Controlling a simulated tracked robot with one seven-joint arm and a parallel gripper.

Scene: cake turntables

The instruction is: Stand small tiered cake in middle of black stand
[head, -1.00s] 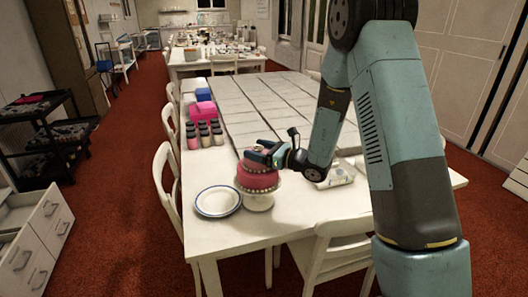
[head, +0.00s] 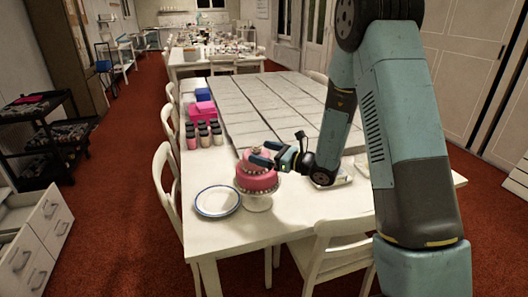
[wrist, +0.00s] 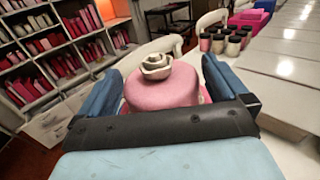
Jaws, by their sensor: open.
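The pink tiered cake (head: 256,182) is upright on a white pedestal stand (head: 258,203) at the table's near left corner. A pale rose (wrist: 157,66) tops its upper tier (wrist: 163,90). My gripper (head: 262,154) is open at the height of the upper tier, reaching in from the right. In the wrist view the tier stands between the two blue fingers (wrist: 160,88); I cannot tell whether they touch it. The palm hides the cake's lower part there. I cannot make out a black stand in either view.
A blue-rimmed white plate (head: 217,201) lies left of the stand. Several jars (head: 203,135) and pink boxes (head: 203,111) stand farther back along the left edge. White chairs (head: 168,180) flank the table. The grey slatted tabletop (head: 265,100) behind is clear.

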